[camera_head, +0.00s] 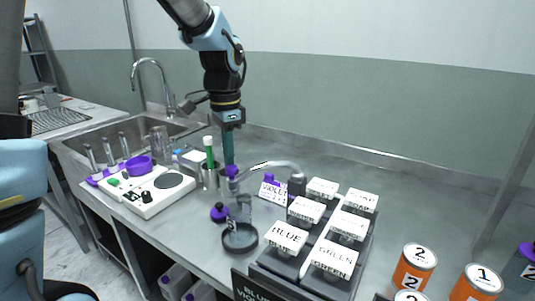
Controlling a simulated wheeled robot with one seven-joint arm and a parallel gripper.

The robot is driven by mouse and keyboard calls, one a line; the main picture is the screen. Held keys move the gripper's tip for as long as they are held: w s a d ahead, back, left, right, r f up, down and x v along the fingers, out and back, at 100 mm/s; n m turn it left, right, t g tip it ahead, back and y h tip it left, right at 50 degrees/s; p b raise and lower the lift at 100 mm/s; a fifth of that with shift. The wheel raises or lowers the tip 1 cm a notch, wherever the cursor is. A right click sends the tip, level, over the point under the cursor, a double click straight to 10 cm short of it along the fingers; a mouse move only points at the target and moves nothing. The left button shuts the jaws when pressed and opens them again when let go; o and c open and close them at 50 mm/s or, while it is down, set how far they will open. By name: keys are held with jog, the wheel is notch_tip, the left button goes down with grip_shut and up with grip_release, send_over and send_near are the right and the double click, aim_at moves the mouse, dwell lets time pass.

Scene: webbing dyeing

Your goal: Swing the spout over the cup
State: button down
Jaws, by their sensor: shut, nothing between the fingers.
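The grey curved spout (268,165) arches leftward from a dark upright post (297,185) behind the labelled boxes. A small purple piece (232,171) shows at its left end. A clear cup (244,208) appears to stand below and in front of the spout's left end, just behind a dark round dish (240,239); its outline is faint. My gripper (229,163) points straight down at the spout's left end, with its fingers shut and empty. Its tips are close to the purple piece; I cannot tell whether they touch.
Labelled boxes (286,236) fill a dark rack at right. Orange numbered cans (414,267) stand farther right. A purple-topped item (220,212) is left of the cup. The back-right counter is clear.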

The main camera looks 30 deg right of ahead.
jog(key=shift+s+a, duration=0.15)
jog(key=shift+s, duration=0.3)
jog(key=shift+s+a, duration=0.25)
jog(key=shift+s, duration=0.55)
jog(key=r+p, duration=0.4)
jog(key=w+r+p, duration=0.1)
jog(key=r+p, duration=0.1)
jog(key=r, duration=0.1)
jog(key=shift+p, duration=0.4)
jog(key=a+f+n+b, duration=0.1)
jog(key=a+f+n, duration=0.2)
jog(key=a+n, duration=0.5)
jog(key=a+f+n+t, duration=0.1)
jog(key=a+f+n, duration=0.3)
jog(key=a+n, duration=0.5)
jog(key=a, duration=1)
jog(key=shift+s+f+t+b, duration=0.15)
jog(key=shift+s+t+b, duration=0.1)
jog(key=shift+t+b, duration=0.1)
